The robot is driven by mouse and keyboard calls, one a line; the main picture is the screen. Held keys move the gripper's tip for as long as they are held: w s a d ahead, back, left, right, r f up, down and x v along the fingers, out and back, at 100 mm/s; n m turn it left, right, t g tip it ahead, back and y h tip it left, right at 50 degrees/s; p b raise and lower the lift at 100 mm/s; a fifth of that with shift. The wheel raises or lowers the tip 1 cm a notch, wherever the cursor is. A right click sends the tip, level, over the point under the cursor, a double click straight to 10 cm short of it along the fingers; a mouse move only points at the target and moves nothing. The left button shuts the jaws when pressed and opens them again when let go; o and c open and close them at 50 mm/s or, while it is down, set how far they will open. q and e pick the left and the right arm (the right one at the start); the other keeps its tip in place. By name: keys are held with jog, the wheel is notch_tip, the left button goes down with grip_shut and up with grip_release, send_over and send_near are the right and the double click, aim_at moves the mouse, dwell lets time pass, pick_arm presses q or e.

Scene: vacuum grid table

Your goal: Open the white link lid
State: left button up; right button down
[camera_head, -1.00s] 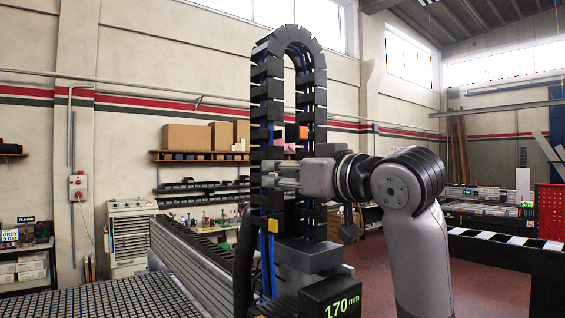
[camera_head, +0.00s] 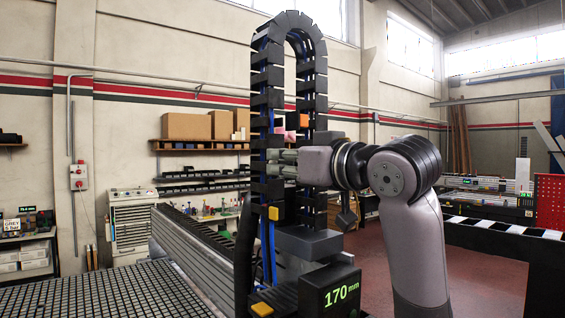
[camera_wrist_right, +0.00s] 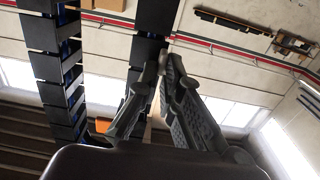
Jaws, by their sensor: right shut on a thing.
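A black cable chain (camera_head: 265,95) with blue cables inside stands as a tall loop in the head view. My right gripper (camera_head: 274,164) reaches in from the right, with its fingers at the chain's left strand at mid height. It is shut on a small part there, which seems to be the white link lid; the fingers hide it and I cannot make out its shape. In the right wrist view the fingers (camera_wrist_right: 158,88) are close together in front of a dark chain strand (camera_wrist_right: 150,45). My left gripper is not in view.
The chain's right strand (camera_head: 314,100) stands close beside my wrist. A black display box (camera_head: 335,292) reading 170 mm is below. The grid table (camera_head: 110,297) is at lower left, and a shelf with boxes (camera_head: 186,126) is behind.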

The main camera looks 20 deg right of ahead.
aim_at(275, 161)
jog(key=shift+d, duration=0.1)
jog(key=n+g+y, duration=0.1)
jog(key=d+n+y, duration=0.1)
jog(key=y, duration=0.1)
jog(key=n+g+y, duration=0.1)
jog(key=shift+s+d+g+y, duration=0.1)
jog(key=shift+d+g+y, duration=0.2)
jog(key=n+g+y, duration=0.1)
jog(key=d+n+g+y, duration=0.1)
jog(key=n+g+y, duration=0.1)
jog(key=g+y, duration=0.1)
jog(key=shift+d+n, duration=0.3)
jog(key=shift+n, duration=0.1)
jog(key=shift+w+d+r+n+g+y, duration=0.1)
jog(key=shift+w+d+n+g+y, duration=0.3)
jog(key=shift+n+g, duration=0.9)
jog(key=shift+w+d+r+n+g+y, duration=0.1)
jog(key=shift+d+n+g+y, duration=0.65)
jog(key=shift+g, duration=1)
jog(key=shift+w+d+r+n+g+y, duration=0.15)
jog(key=shift+d+n+g+y, duration=0.25)
jog(key=shift+n+g, duration=0.95)
jog(key=shift+w+a+f+g, duration=0.15)
jog(key=shift+f+g, duration=0.1)
jog(key=shift+g, duration=0.55)
jog(key=c, duration=1.8)
grip_release()
jog(key=shift+a, duration=0.1)
jog(key=shift+o, duration=0.2)
jog(key=shift+f, duration=0.1)
